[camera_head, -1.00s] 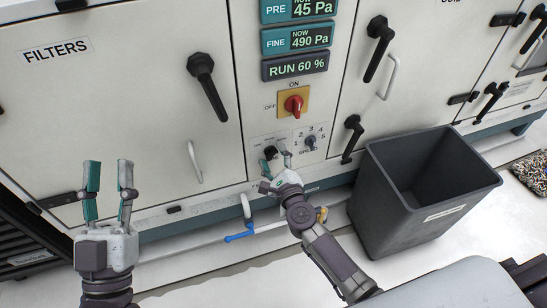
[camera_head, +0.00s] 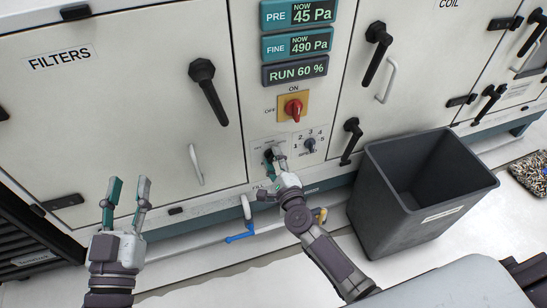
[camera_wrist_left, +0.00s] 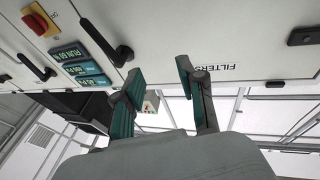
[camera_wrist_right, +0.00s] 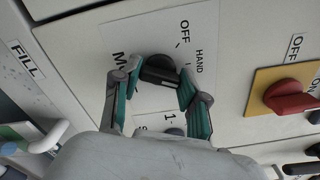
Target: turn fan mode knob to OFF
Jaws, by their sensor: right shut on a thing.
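The black fan mode knob (camera_wrist_right: 160,70) sits on a white plate with the labels OFF and HAND, and a partly hidden word starting with M. My right gripper (camera_wrist_right: 158,82) is shut on this knob, one finger on each side of it. The fingers partly cover the knob, and I cannot tell exactly where it points. In the head view, my right gripper (camera_head: 274,156) is at the knob's plate, below the red switch. My left gripper (camera_head: 129,183) is open and empty in front of the FILTERS door, apart from it.
The red main switch (camera_head: 293,109) on its yellow plate is above the knob. A numbered speed knob (camera_head: 310,146) is just to its right. A dark bin (camera_head: 415,205) stands right of my right arm. A blue-handled valve (camera_head: 240,237) on a pipe is below.

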